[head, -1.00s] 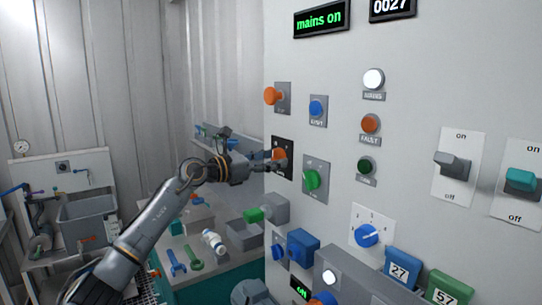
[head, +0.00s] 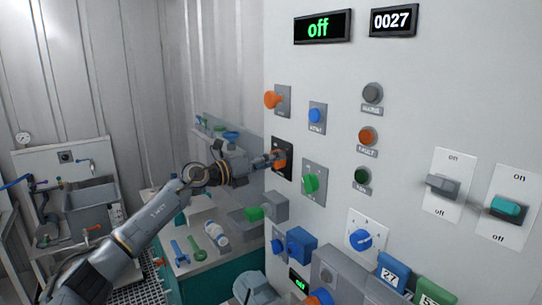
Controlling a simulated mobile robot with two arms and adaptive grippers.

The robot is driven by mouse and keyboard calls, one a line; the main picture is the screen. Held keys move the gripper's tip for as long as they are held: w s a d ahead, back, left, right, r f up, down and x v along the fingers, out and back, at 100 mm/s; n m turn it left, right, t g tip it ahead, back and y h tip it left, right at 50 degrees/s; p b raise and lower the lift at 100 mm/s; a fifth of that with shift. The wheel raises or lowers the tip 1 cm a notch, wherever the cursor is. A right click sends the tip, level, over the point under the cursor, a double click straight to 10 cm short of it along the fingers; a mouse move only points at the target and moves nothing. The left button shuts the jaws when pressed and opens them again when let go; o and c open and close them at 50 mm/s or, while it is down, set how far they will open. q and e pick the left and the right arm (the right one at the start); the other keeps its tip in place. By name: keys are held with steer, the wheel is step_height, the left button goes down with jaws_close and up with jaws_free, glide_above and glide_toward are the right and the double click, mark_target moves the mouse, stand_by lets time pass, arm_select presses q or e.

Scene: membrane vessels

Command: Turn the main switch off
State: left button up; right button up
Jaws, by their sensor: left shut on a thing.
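The main switch is an orange rotary knob (head: 279,160) on a black plate (head: 284,147) at the left of the grey panel. My left gripper (head: 273,158) is at this knob and shut on it, and its fingers hide part of the knob. The display (head: 317,28) at the panel's top reads "off" in green. The mains lamp (head: 373,93) is grey and unlit.
Close around the knob are another orange knob (head: 273,99), a blue button (head: 315,116) and a green knob (head: 311,181). Two on/off levers, grey (head: 442,185) and teal (head: 507,208), are at the right. A bench with tools stands below my left arm.

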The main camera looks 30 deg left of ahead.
arm_select(q)
steer(key=shift+n, duration=0.4)
steer(key=o, duration=1.1)
steer(key=shift+o, duration=0.2)
steer(key=v, duration=1.2)
steer(key=shift+a, duration=0.1)
